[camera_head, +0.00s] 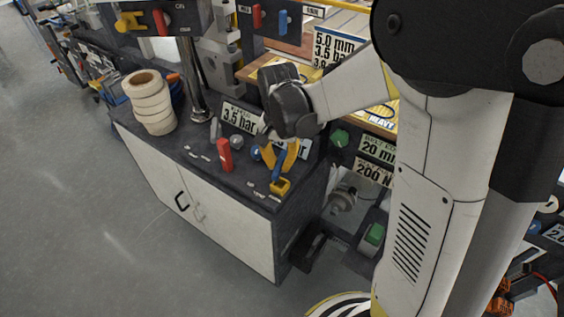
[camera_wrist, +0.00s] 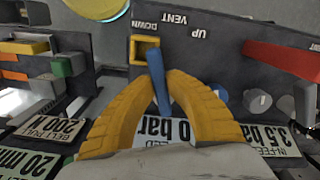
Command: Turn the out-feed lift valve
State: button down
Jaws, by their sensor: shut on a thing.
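My gripper (camera_wrist: 158,80) has yellow fingers on both sides of a blue lever (camera_wrist: 157,88) and is shut on it. The lever's upper end in the wrist view lies by a yellow square frame (camera_wrist: 145,49) marked DOWN; UP and VENT are printed to its right. In the head view my gripper (camera_head: 281,158) is above the cabinet's right front corner, on the blue lever (camera_head: 277,171) behind the yellow frame (camera_head: 281,187). The fingers partly hide the lever and its base. A placard (camera_wrist: 161,130) reading bar is partly covered behind the fingers.
A red lever (camera_head: 224,155) stands left of the blue one, near a 3.5 bar placard (camera_head: 239,117). Grey knobs (camera_wrist: 257,101) lie between the levers. A stack of tape rolls (camera_head: 150,103) stands at the cabinet's back left. Open grey floor (camera_head: 80,200) lies left of the cabinet.

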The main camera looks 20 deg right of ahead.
jog(key=m, duration=0.3)
jog(key=w+a+m, duration=0.1)
jog(key=m, duration=0.1)
jog(key=shift+m+p, duration=0.3)
jog(key=shift+p, duration=0.05)
jog(key=m, duration=0.2)
jog(key=w+m, duration=0.1)
jog(key=m, duration=0.3)
jog(key=shift+w+a, duration=0.15)
jog(key=shift+w, duration=0.2)
jog(key=shift+p, duration=0.3)
jog(key=c, duration=1.4)
grip_release()
notch_tip(320, 180, up, 12)
